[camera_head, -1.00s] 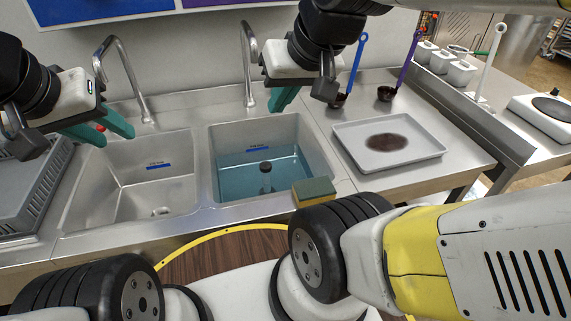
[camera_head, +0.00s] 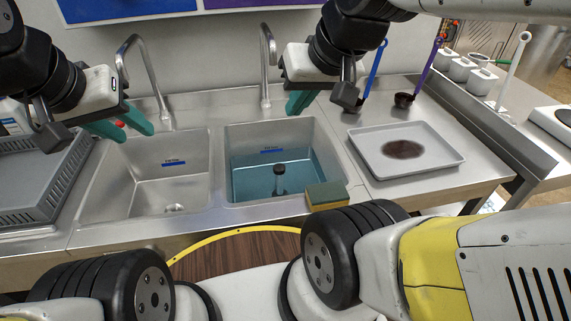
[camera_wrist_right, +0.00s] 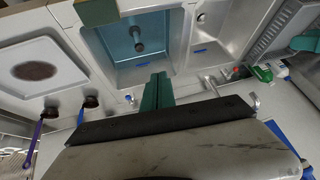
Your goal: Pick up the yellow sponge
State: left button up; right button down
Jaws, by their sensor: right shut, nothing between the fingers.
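The sponge (camera_head: 327,197), yellow with a green top, lies on the front rim of the counter by the right basin's near right corner. In the right wrist view, part of the sponge (camera_wrist_right: 97,11) shows at the top edge. My right gripper (camera_head: 301,101) is shut and empty above the back of the right basin, well apart from the sponge. Its teal fingers (camera_wrist_right: 157,92) are together in the wrist view. My left gripper (camera_head: 124,124) is above the back of the left basin, fingers apart and nothing seen between them.
The right basin (camera_head: 238,180) holds bluish water and a dark-topped standpipe; the left basin (camera_head: 140,190) looks empty. Two faucets rise behind. A white tray (camera_head: 440,163) with a dark patch and two dark ladles are to the right. A grey rack (camera_head: 40,185) is at left.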

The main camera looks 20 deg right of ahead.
aim_at(330, 195)
jog(key=k+l+z, duration=0.1)
jog(key=k+z, duration=0.25)
jog(key=k+l+z, duration=0.15)
jog(key=z, duration=0.2)
